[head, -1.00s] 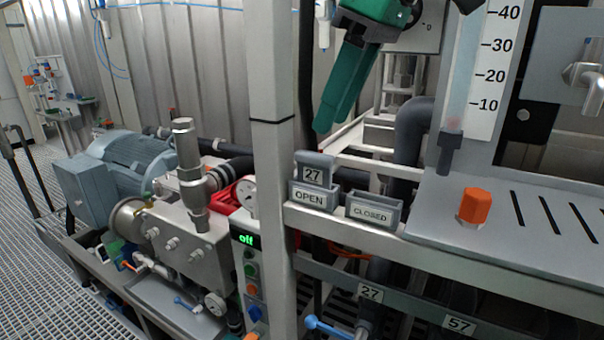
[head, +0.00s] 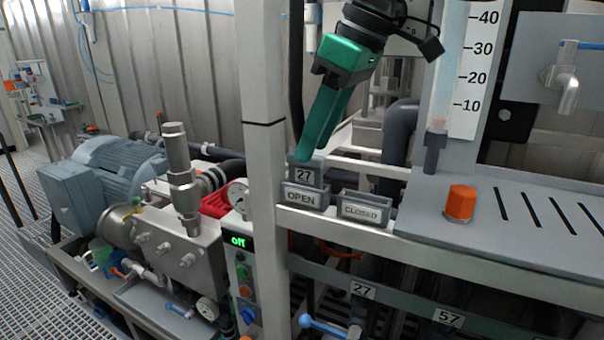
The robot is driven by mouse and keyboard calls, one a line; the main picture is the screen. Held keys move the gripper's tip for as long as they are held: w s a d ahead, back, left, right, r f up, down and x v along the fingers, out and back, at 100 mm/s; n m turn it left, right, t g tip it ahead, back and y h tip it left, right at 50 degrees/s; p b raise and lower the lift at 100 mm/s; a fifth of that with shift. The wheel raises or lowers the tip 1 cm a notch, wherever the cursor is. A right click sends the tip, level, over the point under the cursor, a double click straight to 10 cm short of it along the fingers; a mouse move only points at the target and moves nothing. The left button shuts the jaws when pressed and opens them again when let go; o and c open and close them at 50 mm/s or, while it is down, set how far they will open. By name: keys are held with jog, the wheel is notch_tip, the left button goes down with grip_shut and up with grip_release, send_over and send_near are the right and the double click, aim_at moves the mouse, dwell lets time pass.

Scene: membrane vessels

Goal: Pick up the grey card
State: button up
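The grey card (head: 305,174), marked 27, stands upright in the holder labelled OPEN (head: 303,197) on the frame's rail. Its upper part shows above the holder; its lower part is hidden inside. My green gripper (head: 308,155) comes down from the upper right, tilted, with its fingertips at the card's top edge in the picture. I cannot tell whether they touch the card or are in front of or behind it. The fingers overlap in this view, so their opening is unclear.
An empty-looking holder labelled CLOSED (head: 363,210) sits to the right. A pale upright post (head: 264,150) stands close left of the card. An orange knob (head: 460,204) is on the grey shelf at right. A valve with a blue handle (head: 325,325) is below.

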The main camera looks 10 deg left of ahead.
aim_at(306, 179)
jog(key=shift+x, duration=2.4)
grip_shut()
